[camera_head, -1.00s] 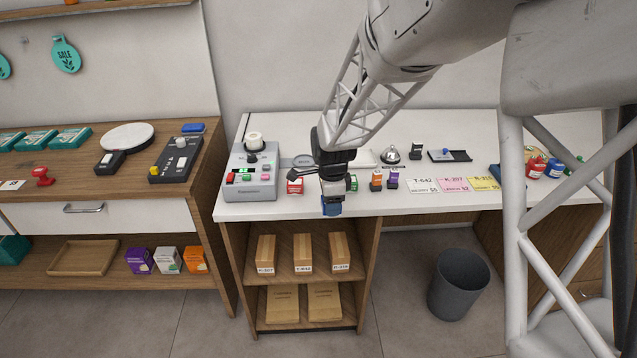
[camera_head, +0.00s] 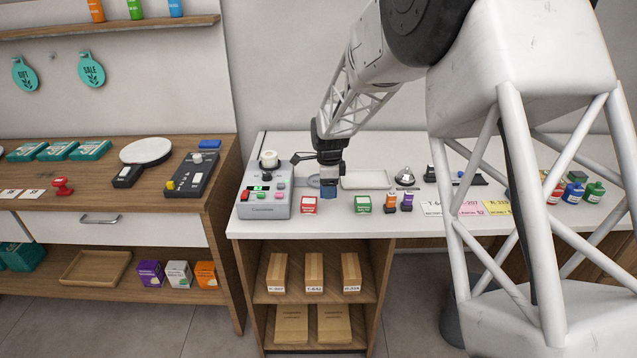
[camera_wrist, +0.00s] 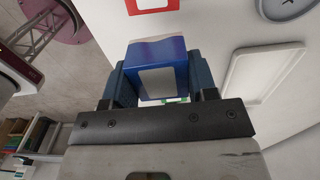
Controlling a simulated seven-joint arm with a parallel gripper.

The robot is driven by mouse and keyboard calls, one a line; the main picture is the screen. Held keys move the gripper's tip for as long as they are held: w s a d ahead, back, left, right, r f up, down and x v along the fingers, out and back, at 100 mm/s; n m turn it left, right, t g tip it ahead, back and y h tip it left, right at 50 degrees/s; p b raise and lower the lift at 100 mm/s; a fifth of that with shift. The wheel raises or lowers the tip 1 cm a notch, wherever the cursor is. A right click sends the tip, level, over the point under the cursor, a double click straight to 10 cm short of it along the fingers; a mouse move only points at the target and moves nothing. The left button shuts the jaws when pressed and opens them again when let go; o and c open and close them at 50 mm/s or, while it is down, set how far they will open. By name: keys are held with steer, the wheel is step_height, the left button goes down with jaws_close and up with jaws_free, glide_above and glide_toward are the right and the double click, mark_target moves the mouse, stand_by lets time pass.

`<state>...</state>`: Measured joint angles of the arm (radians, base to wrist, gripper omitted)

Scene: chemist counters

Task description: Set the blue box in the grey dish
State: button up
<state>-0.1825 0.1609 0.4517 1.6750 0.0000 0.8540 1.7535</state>
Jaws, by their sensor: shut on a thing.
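My gripper (camera_head: 330,188) is shut on the blue box (camera_head: 333,204) and holds it near the left part of the white counter. In the wrist view the blue box (camera_wrist: 155,52), with a pale label, sits between the two fingers of my gripper (camera_wrist: 158,85). A round grey dish (camera_head: 314,182) lies on the counter behind and left of the box, partly hidden by my gripper in the head view. In the wrist view the dish (camera_wrist: 288,8) is cut off at the top right, with a dark line across it. The box is apart from the dish.
A red box (camera_head: 309,205) stands left of my gripper; a green box (camera_head: 363,204) stands right. A grey control machine (camera_head: 264,200) stands at the left end. A pale rectangular tray (camera_head: 365,180) and a bell (camera_head: 404,177) lie behind. Orange and purple boxes stand further right.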

stand_by(0.3)
glide_above(318, 182)
steer(key=shift+w+d+f, duration=0.1)
steer(key=shift+w+f, duration=0.05)
steer(key=shift+f, duration=0.55)
stand_by(0.3)
steer(key=shift+f, duration=0.1)
steer(key=shift+f, duration=1.7)
steer(key=shift+f, duration=0.3)
steer(key=o, duration=1)
step_height(318, 182, up, 13)
steer(key=shift+f, duration=0.2)
